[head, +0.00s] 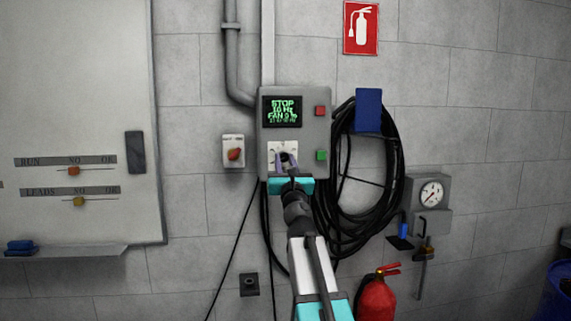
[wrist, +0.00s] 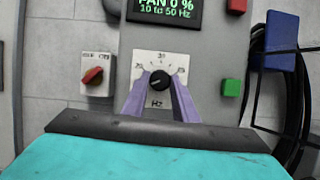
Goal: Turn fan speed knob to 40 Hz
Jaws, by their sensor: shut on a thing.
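The fan speed knob (wrist: 159,81) is a small black dial on a white scale plate (wrist: 159,60) marked in Hz, with 30 at the top. Its pale pointer mark appears to face lower left. In the head view the plate (head: 291,147) is partly hidden by my gripper. My gripper (wrist: 160,78) has its two purple fingers on either side of the knob, shut on it. In the head view my gripper (head: 286,158) reaches the lower part of the grey control box (head: 308,104). The green display (head: 283,111) reads STOP, 10 Hz, FAN 0 %.
A red button (head: 320,111) and a green button (head: 321,155) sit right of the display and knob. A red rotary switch (head: 235,154) is to the left. A coiled black hose (head: 345,205) hangs at the right under a blue holder (head: 369,110). A fire extinguisher (head: 376,298) stands below.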

